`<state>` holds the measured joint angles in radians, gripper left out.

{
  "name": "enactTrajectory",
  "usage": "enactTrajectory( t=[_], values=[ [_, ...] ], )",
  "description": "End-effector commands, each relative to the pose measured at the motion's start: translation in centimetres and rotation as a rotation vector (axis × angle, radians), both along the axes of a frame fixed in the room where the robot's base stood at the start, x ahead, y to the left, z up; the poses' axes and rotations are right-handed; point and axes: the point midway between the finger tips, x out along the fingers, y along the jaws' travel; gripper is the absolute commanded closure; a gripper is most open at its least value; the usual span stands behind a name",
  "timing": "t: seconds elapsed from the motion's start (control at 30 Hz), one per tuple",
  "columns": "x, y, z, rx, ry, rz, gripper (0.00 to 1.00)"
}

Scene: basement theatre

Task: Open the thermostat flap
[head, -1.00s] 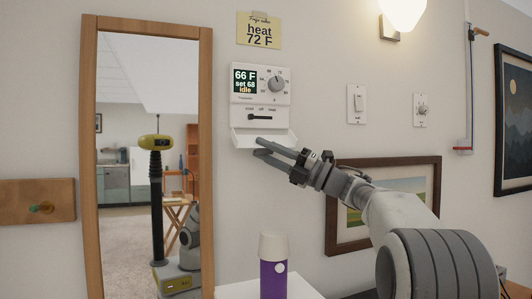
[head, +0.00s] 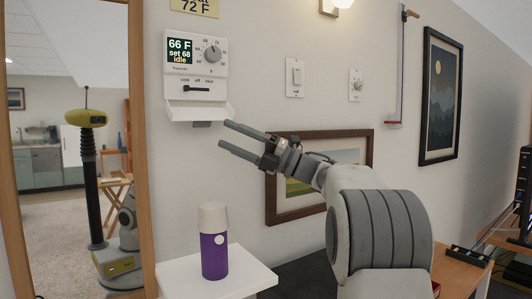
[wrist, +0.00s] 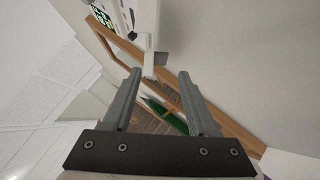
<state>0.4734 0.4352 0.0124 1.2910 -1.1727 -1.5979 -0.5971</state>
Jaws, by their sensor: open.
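The white thermostat (head: 177,72) is on the wall and reads 66 F, set 68, idle. Its flap (head: 199,111) is folded down and sticks out from the lower edge like a shelf. The slider (head: 197,89) above it is uncovered. A small grey tab (head: 202,124) shows under the flap. My gripper (head: 225,134) is open and empty, just right of and below the flap, apart from it. In the wrist view, white thermostat parts (wrist: 146,35) show ahead of the open fingers (wrist: 159,76); which part is the flap is hard to tell there.
A wood-framed mirror (head: 139,150) stands left of the thermostat. A purple bottle (head: 214,255) with a white cap stands on a white stand (head: 245,275) below. A framed landscape (head: 283,200) hangs behind my arm. A light switch (head: 295,77) is to the right.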

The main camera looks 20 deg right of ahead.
Motion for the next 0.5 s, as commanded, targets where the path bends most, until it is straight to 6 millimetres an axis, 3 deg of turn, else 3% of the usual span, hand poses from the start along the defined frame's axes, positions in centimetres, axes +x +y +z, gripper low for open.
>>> enactTrajectory(
  t=[0.2, 0.5],
  values=[
    [-2.3, -4.4, -2.1, 0.000, 0.001, -0.003, 0.41],
    [-4.1, -7.5, -3.6, 0.000, 0.001, 0.000, 0.41]
  ],
)
